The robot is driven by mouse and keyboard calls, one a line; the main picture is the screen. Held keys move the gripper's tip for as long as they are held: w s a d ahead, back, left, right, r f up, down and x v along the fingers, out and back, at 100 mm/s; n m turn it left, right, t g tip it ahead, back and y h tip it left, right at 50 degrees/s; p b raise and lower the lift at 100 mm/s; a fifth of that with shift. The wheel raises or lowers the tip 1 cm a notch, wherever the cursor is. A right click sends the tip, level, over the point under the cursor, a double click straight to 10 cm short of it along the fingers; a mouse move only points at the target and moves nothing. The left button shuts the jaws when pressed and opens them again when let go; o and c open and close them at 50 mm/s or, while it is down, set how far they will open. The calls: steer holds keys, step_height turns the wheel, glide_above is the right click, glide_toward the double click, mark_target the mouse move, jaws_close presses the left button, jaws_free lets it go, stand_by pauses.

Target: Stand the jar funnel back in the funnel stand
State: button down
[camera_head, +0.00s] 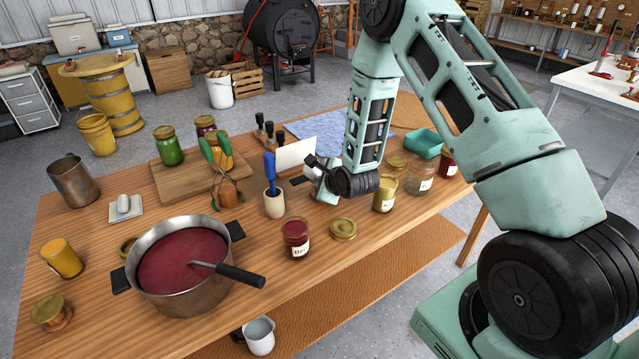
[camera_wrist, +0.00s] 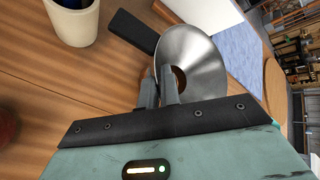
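The jar funnel (camera_wrist: 205,55) is a shiny metal cone with a round hole, seen close up in the wrist view. My gripper (camera_wrist: 160,88) has its two fingers close together at the funnel's near left edge, one inside the cone and one outside, and appears shut on its wall. In the head view my gripper (camera_head: 312,183) is low over the table's middle, and the arm hides most of the funnel. A flat dark piece (camera_wrist: 132,30) lies beside the funnel; I cannot tell whether it belongs to the funnel stand.
A cream cup (camera_head: 274,204) with a blue-handled tool stands left of my gripper. A red jar (camera_head: 295,238), a gold lid (camera_head: 343,229) and a yellow jar (camera_head: 385,194) are nearby. A large pot (camera_head: 183,285) stands at the front left. A blue cloth (camera_head: 322,132) lies behind.

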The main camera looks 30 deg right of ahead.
steer(key=shift+f+b, duration=0.95)
steer(key=shift+f, duration=0.15)
stand_by(0.4)
steer(key=c, duration=1.6)
jaws_free()
steer(key=shift+o, duration=0.2)
steer(key=p+v, duration=0.2)
steer(key=v, duration=0.4)
steer(key=shift+r, duration=0.1)
